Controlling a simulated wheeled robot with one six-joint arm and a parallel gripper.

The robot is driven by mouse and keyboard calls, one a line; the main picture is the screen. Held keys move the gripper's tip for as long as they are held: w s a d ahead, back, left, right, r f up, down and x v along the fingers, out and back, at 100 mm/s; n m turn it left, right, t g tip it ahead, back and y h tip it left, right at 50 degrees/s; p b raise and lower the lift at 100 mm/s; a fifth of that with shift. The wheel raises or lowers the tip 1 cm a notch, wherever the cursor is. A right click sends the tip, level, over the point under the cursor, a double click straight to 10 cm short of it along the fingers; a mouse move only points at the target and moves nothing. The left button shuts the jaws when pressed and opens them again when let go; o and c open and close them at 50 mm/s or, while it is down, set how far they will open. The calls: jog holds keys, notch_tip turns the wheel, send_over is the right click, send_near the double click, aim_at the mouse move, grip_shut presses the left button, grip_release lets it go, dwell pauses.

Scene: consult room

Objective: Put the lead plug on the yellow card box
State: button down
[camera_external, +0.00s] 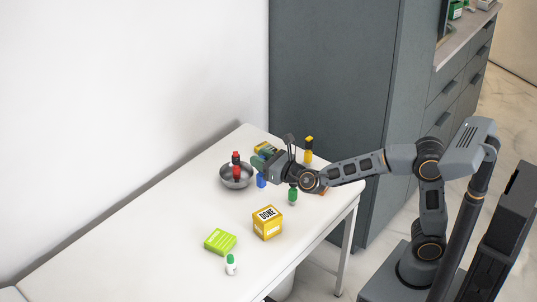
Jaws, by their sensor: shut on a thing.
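My gripper (261,167) is above the table behind the box, reaching left. A small blue plug (261,181) shows right under the fingertips, and the gripper appears shut on it. The fingers are small and partly hidden, so the grip itself is not clear. I cannot tell from this view whether the plug touches the table.
A metal bowl (228,182) with a red and black item (236,167) is left of my gripper. A green item (293,195) stands under my arm, a yellow and black one (308,151) behind it. A green box (220,241) and white bottle (231,265) stand in front.

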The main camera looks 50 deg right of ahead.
jog(key=s+d+r+n+y, duration=0.15)
jog(key=s+r, duration=0.25)
jog(key=s, duration=0.4)
jog(key=s+d+r+m, duration=0.1)
jog(key=s+d+r, duration=0.25)
jog(key=s, duration=0.55)
jog(key=w+a+f+b, duration=0.3)
jog(key=w+f, duration=0.3)
jog(key=f, duration=0.1)
jog(key=w+a+f+b, duration=0.3)
jog(key=w+f+b, duration=0.1)
jog(key=w+f, duration=0.3)
jog(key=shift+w+a+f, duration=0.15)
jog(key=shift+w+f, duration=0.1)
jog(key=shift+w, duration=0.05)
jog(key=shift+n, duration=0.25)
jog(key=shift+f+b, duration=0.2)
jog(key=shift+b, duration=0.15)
jog(key=c, duration=0.8)
grip_release()
